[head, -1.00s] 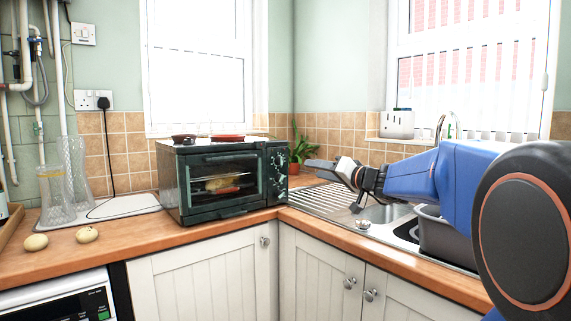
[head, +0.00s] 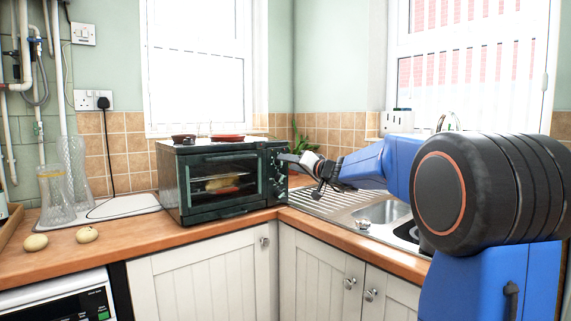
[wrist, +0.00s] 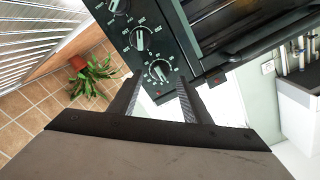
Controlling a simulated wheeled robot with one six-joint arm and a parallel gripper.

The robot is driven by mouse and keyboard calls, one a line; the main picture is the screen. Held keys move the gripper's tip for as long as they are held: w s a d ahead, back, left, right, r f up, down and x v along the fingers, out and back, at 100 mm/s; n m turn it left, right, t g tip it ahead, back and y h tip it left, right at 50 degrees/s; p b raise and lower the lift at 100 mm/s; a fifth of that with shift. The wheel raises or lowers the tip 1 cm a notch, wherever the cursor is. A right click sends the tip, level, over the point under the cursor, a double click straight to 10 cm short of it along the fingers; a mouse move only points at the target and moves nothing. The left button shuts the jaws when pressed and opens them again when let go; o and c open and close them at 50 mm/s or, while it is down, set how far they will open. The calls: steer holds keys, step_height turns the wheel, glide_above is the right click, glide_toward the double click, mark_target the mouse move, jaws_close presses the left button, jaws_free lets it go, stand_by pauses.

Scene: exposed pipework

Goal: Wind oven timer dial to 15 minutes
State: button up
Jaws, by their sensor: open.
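The dark green toaster oven (head: 222,175) stands on the corner worktop, with a column of dials on the right of its front. In the wrist view, which looks upside down, three dials show: the nearest dial (wrist: 158,70), the middle dial (wrist: 139,40) and one cut by the top edge (wrist: 118,5). Their numbers are too small to tell which is the timer. My gripper (head: 287,158) is at the panel's right, level with its upper part. In the wrist view my open gripper (wrist: 160,82) has its fingertips either side of the nearest dial; contact cannot be told.
A sink with a ridged drainer (head: 325,200) lies below my arm. A potted plant (head: 301,147) stands behind, right of the oven. Red and dark dishes (head: 226,138) sit on the oven. Glass vases (head: 55,195) and two round pale items (head: 86,234) are at left.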

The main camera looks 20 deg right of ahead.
steer(key=x, duration=0.3)
steer(key=c, duration=1)
steer(key=shift+c, duration=0.2)
